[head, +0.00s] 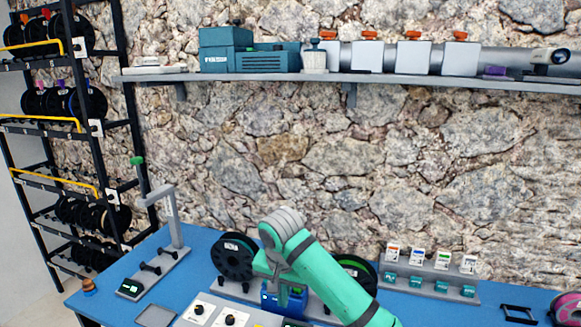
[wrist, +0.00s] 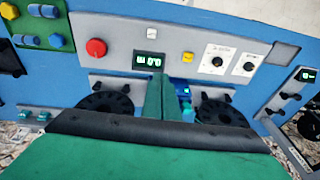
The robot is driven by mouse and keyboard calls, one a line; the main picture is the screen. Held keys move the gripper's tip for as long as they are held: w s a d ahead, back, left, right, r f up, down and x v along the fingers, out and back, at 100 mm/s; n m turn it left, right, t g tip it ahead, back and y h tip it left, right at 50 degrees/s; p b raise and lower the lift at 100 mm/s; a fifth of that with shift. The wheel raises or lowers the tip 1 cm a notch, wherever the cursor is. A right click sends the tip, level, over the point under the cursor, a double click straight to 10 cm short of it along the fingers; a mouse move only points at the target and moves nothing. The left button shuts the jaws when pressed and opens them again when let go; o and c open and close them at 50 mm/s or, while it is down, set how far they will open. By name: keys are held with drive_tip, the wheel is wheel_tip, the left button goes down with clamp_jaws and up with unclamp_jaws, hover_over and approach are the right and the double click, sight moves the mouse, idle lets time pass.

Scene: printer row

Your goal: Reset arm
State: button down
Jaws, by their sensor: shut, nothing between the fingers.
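My gripper (wrist: 161,80) shows in the wrist view as two teal fingers pressed together at the middle, with nothing between them. It is above the blue bench, near a grey control panel (wrist: 125,45) that carries a red knob (wrist: 96,47) and a lit display (wrist: 149,60). In the head view my teal arm rises from the lower right, bends at a grey joint and comes down in front of two dark spools. The fingertips cannot be made out clearly there.
The blue bench (head: 110,283) holds a black spool (head: 234,258) and a grey stand (head: 173,222) at left. A stepped rack (head: 432,282) with small cards is at right. A wall shelf (head: 400,82) runs above, and a black spool rack (head: 118,150) stands at far left.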

drive_tip(key=s+a+f+t+y, duration=0.4)
drive_tip(key=a+f, duration=0.3)
drive_tip(key=a, duration=0.4)
drive_tip(key=s+a+f+t+y, duration=0.3)
drive_tip(key=a+f+y, duration=0.35)
drive_tip(key=a, duration=0.55)
drive_tip(key=s+d+f+m+t+h, duration=0.1)
drive_tip(key=s+d+f+t+h, duration=0.3)
drive_tip(key=s+d, duration=0.45)
drive_tip(key=s+d+f+m+t+h, duration=0.15)
drive_tip(key=s+d+f+h, duration=0.35)
drive_tip(key=s, duration=0.7)
drive_tip(key=s+d+r+n, duration=0.1)
drive_tip(key=s+d+n, duration=0.1)
drive_tip(key=s, duration=0.4)
drive_tip(key=s+d+r+n+h, duration=0.1)
drive_tip(key=s+d+r+n, duration=0.1)
drive_tip(key=s+d, duration=0.3)
drive_tip(key=s+d+r+n, duration=0.2)
drive_tip(key=s+d, duration=0.2)
drive_tip(key=s, duration=0.5)
drive_tip(key=shift+s+d, duration=0.15)
drive_tip(key=shift+d, duration=0.1)
drive_tip(key=shift+t+h, duration=0.25)
